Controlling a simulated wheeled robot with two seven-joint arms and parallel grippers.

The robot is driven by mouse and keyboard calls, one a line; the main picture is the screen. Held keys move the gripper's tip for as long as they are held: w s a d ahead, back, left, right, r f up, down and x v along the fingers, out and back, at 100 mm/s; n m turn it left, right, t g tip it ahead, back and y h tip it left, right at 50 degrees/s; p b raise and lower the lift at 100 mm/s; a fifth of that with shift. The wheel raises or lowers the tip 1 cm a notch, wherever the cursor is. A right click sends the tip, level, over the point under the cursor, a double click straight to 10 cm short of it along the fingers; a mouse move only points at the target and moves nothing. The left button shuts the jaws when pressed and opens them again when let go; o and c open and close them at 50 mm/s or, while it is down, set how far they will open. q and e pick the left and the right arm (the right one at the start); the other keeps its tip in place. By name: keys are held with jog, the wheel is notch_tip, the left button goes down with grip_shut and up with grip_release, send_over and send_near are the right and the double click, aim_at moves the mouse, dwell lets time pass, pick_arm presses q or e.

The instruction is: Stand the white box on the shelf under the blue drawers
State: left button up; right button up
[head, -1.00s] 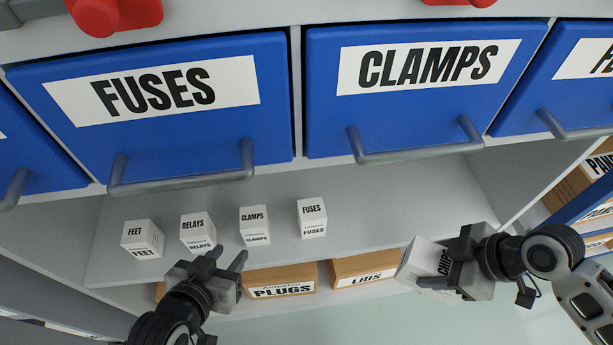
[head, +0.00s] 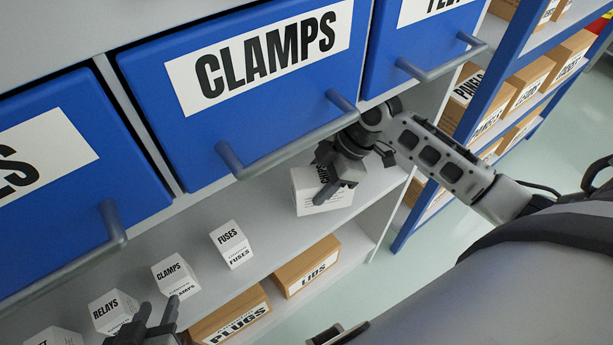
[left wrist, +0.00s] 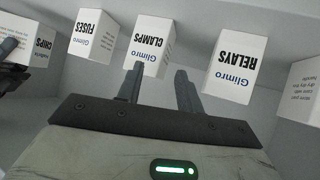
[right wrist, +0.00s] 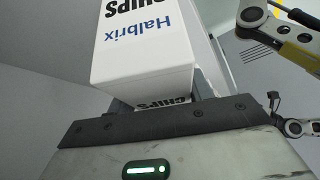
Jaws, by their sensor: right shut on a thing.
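My right gripper (head: 340,172) is shut on a white box (head: 312,198) marked CHIPS. The box is over the right part of the grey shelf (head: 290,228), below the blue CLAMPS drawer (head: 240,85); I cannot tell if it touches the shelf. In the right wrist view the box (right wrist: 140,60) is between the fingers (right wrist: 160,100), and its side reads Halbrix. My left gripper (head: 155,318) is open and empty in front of the small boxes. In the left wrist view its fingers (left wrist: 160,85) are apart, below the CLAMPS and RELAYS boxes.
Smaller white boxes stand in a row on the shelf: FUSES (head: 231,245), CLAMPS (head: 176,275), RELAYS (head: 112,310) and FEET (head: 52,337). Brown cartons PLUGS (head: 232,315) and LIDS (head: 308,265) are below. A drawer handle (head: 290,140) juts out above my right gripper.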

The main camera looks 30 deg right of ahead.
aim_at(307, 168)
jog(key=w, duration=0.4)
jog(key=shift+a, duration=0.3)
jog(key=shift+w, duration=0.1)
pick_arm(q)
jog(key=shift+f, duration=0.1)
pick_arm(e)
jog(key=shift+f, duration=1.7)
jog(key=shift+f, duration=0.1)
jog(key=o, duration=1.2)
